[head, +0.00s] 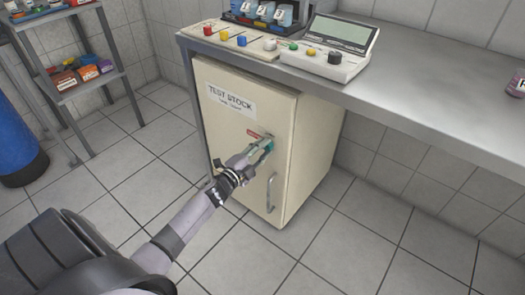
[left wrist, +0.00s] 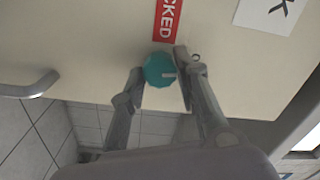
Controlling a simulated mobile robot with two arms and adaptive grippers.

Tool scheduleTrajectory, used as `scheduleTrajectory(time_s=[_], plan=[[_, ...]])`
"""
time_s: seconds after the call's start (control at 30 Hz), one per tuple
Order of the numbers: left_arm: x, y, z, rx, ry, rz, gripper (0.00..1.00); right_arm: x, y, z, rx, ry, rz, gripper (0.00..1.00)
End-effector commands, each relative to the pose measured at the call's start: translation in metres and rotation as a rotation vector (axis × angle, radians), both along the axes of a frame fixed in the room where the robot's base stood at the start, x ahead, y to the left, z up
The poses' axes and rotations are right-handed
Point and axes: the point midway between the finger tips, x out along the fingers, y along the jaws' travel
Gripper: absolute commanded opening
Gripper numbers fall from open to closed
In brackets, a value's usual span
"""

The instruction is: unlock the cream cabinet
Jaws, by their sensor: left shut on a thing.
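The cream cabinet (head: 235,140) stands under the counter with its door closed; a "TEST STOCK" label (head: 231,102) is on it. A teal knob (left wrist: 159,69) sits on the door in the left wrist view, just below a red label (left wrist: 168,20) whose visible letters read "CKED". My left gripper (left wrist: 161,72) has its fingers on both sides of the knob and is shut on it. In the head view the left gripper (head: 262,147) reaches the door and mostly hides the knob. A metal handle (head: 271,192) is lower on the door, apart from the gripper. My right gripper is not in view.
A grey counter (head: 430,95) overhangs the cabinet and carries a meter (head: 335,45) and a strip of coloured knobs (head: 240,40). A shelf rack (head: 75,60) and a blue cylinder (head: 15,140) stand at left. The tiled floor before the cabinet is clear.

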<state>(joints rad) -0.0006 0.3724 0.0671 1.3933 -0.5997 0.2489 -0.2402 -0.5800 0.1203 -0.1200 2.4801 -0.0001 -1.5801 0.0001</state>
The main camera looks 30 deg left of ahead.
Motion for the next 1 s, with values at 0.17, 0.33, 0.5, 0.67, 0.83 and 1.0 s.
scheduleTrajectory(time_s=[0.17,0.33,0.5,0.67,0.83,1.0], plan=[[-0.0002,-0.0003,-0.0007,0.097,-0.008,0.000,0.01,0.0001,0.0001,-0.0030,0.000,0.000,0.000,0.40],[-0.0002,-0.0004,-0.0005,0.156,-0.012,0.000,0.01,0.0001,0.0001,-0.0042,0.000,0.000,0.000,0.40],[-0.0002,-0.0005,-0.0005,0.182,-0.015,-0.001,0.01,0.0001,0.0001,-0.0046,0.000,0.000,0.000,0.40],[-0.0002,-0.0004,-0.0004,0.191,-0.014,-0.001,0.01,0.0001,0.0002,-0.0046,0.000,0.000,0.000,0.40],[-0.0002,-0.0006,-0.0004,0.191,-0.014,-0.001,0.01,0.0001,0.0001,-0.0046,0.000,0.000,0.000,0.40],[-0.0002,-0.0006,-0.0005,0.190,-0.014,-0.001,0.34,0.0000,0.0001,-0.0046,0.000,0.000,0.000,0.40]])
